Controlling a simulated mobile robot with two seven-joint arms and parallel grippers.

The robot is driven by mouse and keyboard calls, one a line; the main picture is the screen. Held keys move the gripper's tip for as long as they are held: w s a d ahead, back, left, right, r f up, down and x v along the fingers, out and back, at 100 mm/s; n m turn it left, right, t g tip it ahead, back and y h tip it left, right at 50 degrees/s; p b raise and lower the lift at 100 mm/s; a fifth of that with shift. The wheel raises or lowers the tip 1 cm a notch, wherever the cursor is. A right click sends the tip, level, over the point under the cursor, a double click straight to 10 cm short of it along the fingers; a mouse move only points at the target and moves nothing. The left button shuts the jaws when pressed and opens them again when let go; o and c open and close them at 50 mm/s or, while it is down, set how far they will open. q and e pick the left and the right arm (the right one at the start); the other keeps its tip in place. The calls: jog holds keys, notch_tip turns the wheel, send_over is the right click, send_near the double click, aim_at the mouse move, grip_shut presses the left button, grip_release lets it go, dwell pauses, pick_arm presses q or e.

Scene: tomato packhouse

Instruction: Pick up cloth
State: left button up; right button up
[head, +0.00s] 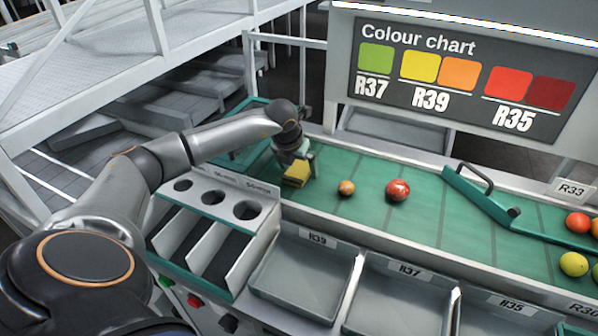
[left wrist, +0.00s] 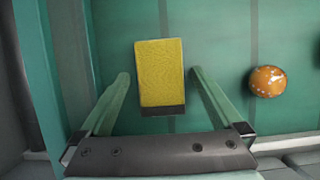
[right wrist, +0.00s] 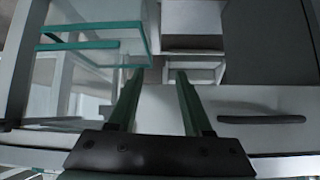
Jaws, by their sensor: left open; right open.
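The cloth is a yellow block-like pad (head: 296,175) with a dark edge, lying on the green belt at its left end. In the left wrist view the yellow pad (left wrist: 159,72) lies ahead of and between the two fingers. My left gripper (head: 298,160) is open and close over the pad; its fingers (left wrist: 158,82) stand apart on both sides with gaps, and it holds nothing. My right gripper (right wrist: 153,78) is open and empty in the right wrist view, away from the belt. It is not seen in the head view.
An orange tomato (head: 346,188) and a red tomato (head: 398,190) lie right of the pad on the belt. A green diverter bar (head: 483,195) crosses the belt further right. A sizing box with round holes (head: 214,197) and grey trays (head: 303,270) stand in front.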

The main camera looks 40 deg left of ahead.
aim_at(301, 166)
pick_arm(q)
jog(key=shift+f, duration=0.2)
jog(key=c, duration=1.3)
jog(key=shift+r, duration=0.1)
jog(key=shift+r, duration=0.35)
notch_tip(301, 166, up, 2)
jog(key=shift+r+b, duration=0.25)
jog(key=shift+b, duration=0.25)
jog(key=s+d+r, duration=0.1)
jog(key=s+r, duration=0.1)
jog(key=r, duration=0.1)
jog(key=s+d+r, duration=0.1)
jog(key=r, duration=0.1)
jog(key=shift+s+d, duration=0.1)
jog(key=shift+d, duration=0.2)
jog(key=s+d+r, duration=0.1)
jog(key=s+d, duration=0.1)
jog(key=s+d+r+b, duration=0.1)
jog(key=s+d+r, duration=0.1)
jog(key=s, duration=0.1)
jog(key=s+d+r+b, duration=0.1)
jog(key=s+d+r, duration=0.1)
jog(key=shift+s+r, duration=0.1)
jog(key=shift+s, duration=0.3)
